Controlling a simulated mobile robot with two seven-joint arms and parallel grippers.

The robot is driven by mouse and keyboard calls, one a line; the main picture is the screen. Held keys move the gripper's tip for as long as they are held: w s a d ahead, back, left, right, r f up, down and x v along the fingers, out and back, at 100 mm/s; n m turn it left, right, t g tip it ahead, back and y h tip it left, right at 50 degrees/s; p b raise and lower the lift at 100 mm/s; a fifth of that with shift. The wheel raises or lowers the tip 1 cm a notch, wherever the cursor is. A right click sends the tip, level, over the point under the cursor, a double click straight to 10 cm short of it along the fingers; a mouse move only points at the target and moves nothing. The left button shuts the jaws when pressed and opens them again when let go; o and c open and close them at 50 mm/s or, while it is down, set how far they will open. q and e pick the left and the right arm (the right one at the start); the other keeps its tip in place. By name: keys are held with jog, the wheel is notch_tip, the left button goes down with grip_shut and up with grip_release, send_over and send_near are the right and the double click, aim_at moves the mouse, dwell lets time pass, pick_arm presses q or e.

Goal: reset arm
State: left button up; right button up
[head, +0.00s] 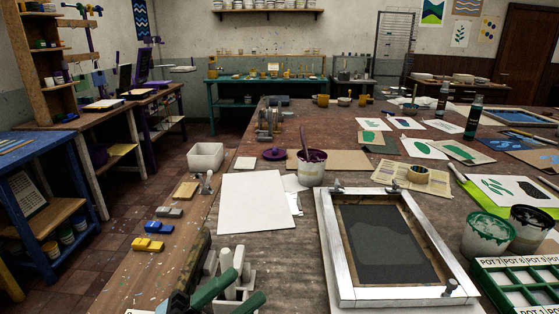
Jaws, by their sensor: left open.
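The hinged screen has a pale metal frame (327,254) around dark mesh (388,243) with a lighter grey patch. It lies flat on the table, with a dark clamp at its back left corner (337,187) and a knob at its front right corner (451,288). My left gripper (212,258) is low in the picture, left of the screen and apart from it. It is open, and I see nothing held in it. Its outline is partly lost among dark and white parts and green handles (213,288). My right gripper is not in view.
White paper (255,205) and a purple-stained pot (311,168) lie behind my left gripper. Blue (166,227) and yellow (147,244) blocks sit to its left. Paint pots (487,236) and a compartment tray (515,264) stand right of the screen. Prints cover the back right.

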pick_arm(q)
jog(key=s+a+f+n+t+y, duration=0.1)
jog(key=a+f+n+t+y, duration=0.3)
jog(key=f+n+y, duration=0.55)
jog(key=a+f+n+t+y, duration=0.45)
jog(key=f+n+y, duration=0.25)
jog(key=f+n, duration=0.5)
jog(key=s+a+f+n+g+y, duration=0.2)
jog(key=s+f+g, duration=0.2)
jog(key=s+f, duration=0.5)
jog(key=s+a+f+n+g+y, duration=0.2)
jog(key=s+f+g, duration=0.3)
jog(key=s+f, duration=0.5)
jog(key=shift+a+f+n+y+p, duration=0.35)
jog(key=shift+a+f+n, duration=0.15)
jog(key=shift+a+n, duration=0.3)
jog(key=shift+d, duration=0.1)
jog(key=shift+c, duration=1.1)
